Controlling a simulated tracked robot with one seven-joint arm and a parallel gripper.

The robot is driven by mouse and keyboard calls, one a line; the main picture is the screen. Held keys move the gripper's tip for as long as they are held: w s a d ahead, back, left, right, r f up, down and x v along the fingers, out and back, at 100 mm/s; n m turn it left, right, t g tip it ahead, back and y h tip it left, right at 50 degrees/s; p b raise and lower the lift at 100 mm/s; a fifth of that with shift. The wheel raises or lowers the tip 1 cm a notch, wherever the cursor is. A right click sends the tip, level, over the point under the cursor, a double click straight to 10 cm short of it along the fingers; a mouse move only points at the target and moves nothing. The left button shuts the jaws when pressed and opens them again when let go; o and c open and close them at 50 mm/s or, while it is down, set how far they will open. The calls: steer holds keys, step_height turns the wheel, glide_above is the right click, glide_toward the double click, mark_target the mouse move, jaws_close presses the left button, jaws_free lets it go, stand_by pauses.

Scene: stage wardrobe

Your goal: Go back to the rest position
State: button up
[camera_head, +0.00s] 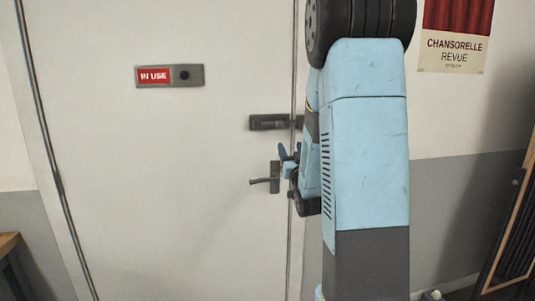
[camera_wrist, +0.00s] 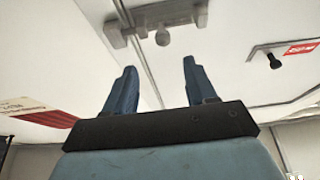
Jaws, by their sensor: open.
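My gripper (camera_head: 283,158) is in front of the right edge of a white door (camera_head: 150,180), close beside its lever handle (camera_head: 264,181) in the head view. My own arm hides part of it. In the wrist view, which is upside down, the two blue fingers of my gripper (camera_wrist: 155,88) stand wide apart with nothing between them. A dark slide bolt (camera_head: 272,122) is on the door just above the gripper. It also shows beyond the fingertips in the wrist view (camera_wrist: 175,12). I cannot tell whether a finger touches the handle.
A red "IN USE" sign (camera_head: 154,76) with a dark knob (camera_head: 184,75) is on the upper door. A poster (camera_head: 455,40) hangs on the wall at the right. A wood-edged frame (camera_head: 510,245) leans at the lower right. A wooden tabletop corner (camera_head: 8,243) shows at the lower left.

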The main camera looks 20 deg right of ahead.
steer(key=s+a+g+y, duration=0.2)
steer(key=s+a+g, duration=0.6)
steer(key=a+g, duration=0.1)
steer(key=s+a+n+g+y, duration=0.1)
steer(key=s+a+g, duration=0.2)
steer(key=s, duration=0.7)
steer(key=s+a+n+g+y, duration=0.1)
steer(key=s+a+g, duration=0.3)
steer(key=s, duration=0.7)
steer(key=shift+a+f, duration=0.45)
steer(key=shift+a, duration=0.2)
steer(key=shift+s, duration=0.1)
steer(key=shift+c, duration=1.2)
steer(key=shift+d, duration=0.1)
